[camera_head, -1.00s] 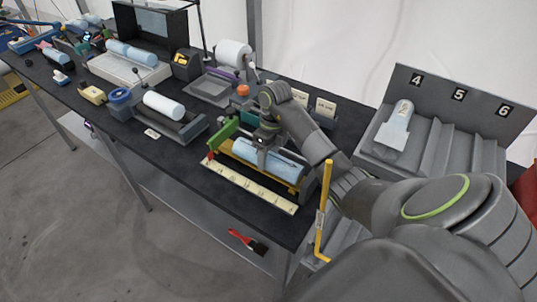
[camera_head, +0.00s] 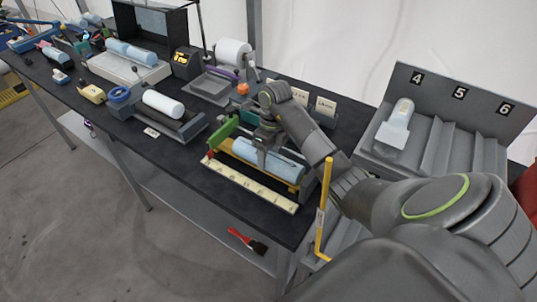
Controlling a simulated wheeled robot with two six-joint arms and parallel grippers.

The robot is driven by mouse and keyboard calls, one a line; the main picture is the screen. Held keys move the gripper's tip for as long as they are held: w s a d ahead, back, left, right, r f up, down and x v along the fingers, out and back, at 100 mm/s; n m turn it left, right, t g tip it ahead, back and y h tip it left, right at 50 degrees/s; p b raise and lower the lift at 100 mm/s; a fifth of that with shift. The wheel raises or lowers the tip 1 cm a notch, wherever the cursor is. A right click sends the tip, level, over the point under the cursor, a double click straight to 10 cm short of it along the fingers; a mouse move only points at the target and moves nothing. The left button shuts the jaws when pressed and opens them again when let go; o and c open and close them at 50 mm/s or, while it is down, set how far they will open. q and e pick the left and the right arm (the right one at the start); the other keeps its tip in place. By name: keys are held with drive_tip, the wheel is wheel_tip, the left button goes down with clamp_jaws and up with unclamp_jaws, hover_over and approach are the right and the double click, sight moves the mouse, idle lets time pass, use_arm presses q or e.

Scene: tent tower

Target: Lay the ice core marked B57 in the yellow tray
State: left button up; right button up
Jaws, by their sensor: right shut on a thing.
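A pale blue ice core (camera_head: 282,163) lies lengthwise at the yellow tray (camera_head: 240,159), near the table's front right. The tray has a green end piece at its left. My right gripper (camera_head: 262,157) comes down from above and is shut on the core near its left end. The arm and the gripper hide part of the core and tray, and I cannot tell whether the core rests fully on the tray floor. No B57 mark is readable on it. My left gripper is not in view.
A cream ruler strip (camera_head: 250,184) lies along the table's front edge before the tray. A white core sits in a grey cradle (camera_head: 185,130) to the left. A grey rack (camera_head: 435,145) with slots 4, 5 and 6 stands at the right, with a bagged core (camera_head: 396,130) in it.

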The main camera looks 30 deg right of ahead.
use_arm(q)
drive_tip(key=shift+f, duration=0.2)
use_arm(e)
drive_tip(key=shift+f, duration=0.1)
drive_tip(key=o, duration=1.5)
